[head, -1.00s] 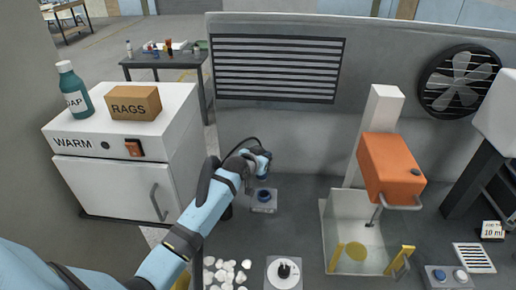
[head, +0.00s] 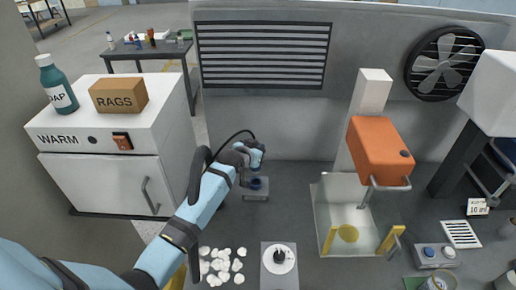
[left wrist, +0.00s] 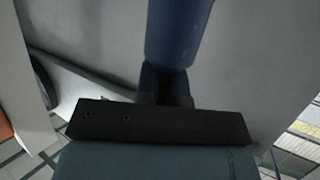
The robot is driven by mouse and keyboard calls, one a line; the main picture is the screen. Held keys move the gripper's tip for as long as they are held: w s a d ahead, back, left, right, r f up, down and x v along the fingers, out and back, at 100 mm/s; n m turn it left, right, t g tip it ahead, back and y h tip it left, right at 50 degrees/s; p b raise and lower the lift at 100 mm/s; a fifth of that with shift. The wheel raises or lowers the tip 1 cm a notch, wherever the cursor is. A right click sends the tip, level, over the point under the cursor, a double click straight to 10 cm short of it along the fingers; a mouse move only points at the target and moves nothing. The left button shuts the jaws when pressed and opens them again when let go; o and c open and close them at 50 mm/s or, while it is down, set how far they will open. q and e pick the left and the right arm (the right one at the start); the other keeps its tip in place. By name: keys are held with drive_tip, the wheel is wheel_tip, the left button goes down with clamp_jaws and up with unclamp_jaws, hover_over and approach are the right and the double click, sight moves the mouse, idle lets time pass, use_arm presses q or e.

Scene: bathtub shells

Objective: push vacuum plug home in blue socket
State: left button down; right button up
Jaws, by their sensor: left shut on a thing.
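The blue socket (head: 258,186) is a blue ring on a small grey block on the grey floor, in the middle of the head view. My left gripper (head: 256,170) is right above the socket, pointing down. In the left wrist view my left gripper (left wrist: 166,88) is shut on a dark blue cylinder, the vacuum plug (left wrist: 178,35). A black hose (head: 236,136) arcs up behind the gripper. The gripper hides most of the plug in the head view, and I cannot tell whether the plug touches the socket. My right gripper is not in view.
A white warming cabinet (head: 95,180) with a rags box (head: 118,95) and soap bottle (head: 58,85) stands left. An orange machine (head: 380,150) over a clear-walled bin stands right. A grey wall is behind.

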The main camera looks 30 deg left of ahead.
use_arm(q)
wheel_tip(320, 180, down, 3)
drive_tip(key=shift+r+b, duration=0.1)
drive_tip(key=shift+b, duration=0.6)
drive_tip(key=shift+f+b, duration=0.4)
drive_tip(key=shift+f, duration=0.4)
drive_tip(key=shift+p, duration=0.65)
idle(0.5)
drive_tip(key=shift+f+b, duration=0.85)
drive_tip(key=shift+f, duration=0.5)
drive_tip(key=shift+f, duration=0.15)
drive_tip(key=c, duration=1.2)
unclamp_jaws()
drive_tip(key=shift+o, duration=0.2)
